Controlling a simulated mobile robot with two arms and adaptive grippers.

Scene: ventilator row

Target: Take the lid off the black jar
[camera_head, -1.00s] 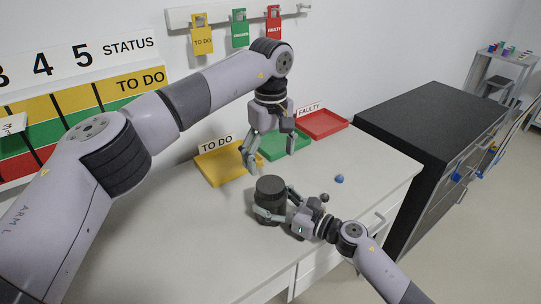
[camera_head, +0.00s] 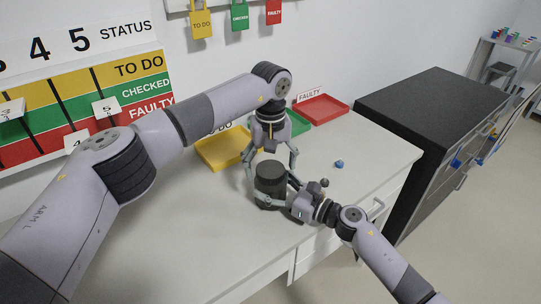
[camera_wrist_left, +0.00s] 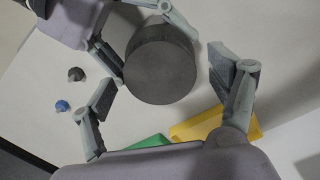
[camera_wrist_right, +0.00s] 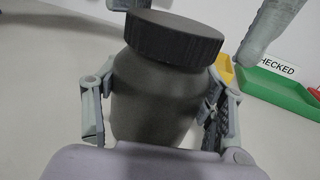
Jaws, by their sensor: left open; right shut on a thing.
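The black jar (camera_head: 268,194) stands upright on the white table, and it fills the middle of the right wrist view (camera_wrist_right: 155,95). Its wide ridged lid (camera_wrist_right: 174,38) is on top; the lid's round top also shows in the left wrist view (camera_wrist_left: 160,72). My right gripper (camera_head: 276,196) is shut on the jar's body below the lid, one finger on each side. My left gripper (camera_head: 272,168) is open above the jar, pointing down. Its fingers (camera_wrist_left: 165,90) are on either side of the lid, with gaps visible in the left wrist view.
A yellow tray (camera_head: 222,163), a green tray (camera_head: 299,126) and a red tray (camera_head: 322,110) line the wall side. A small blue object (camera_head: 339,163) and a dark knob-like object (camera_wrist_left: 76,74) lie beside the jar. A black-topped cabinet (camera_head: 430,110) stands right.

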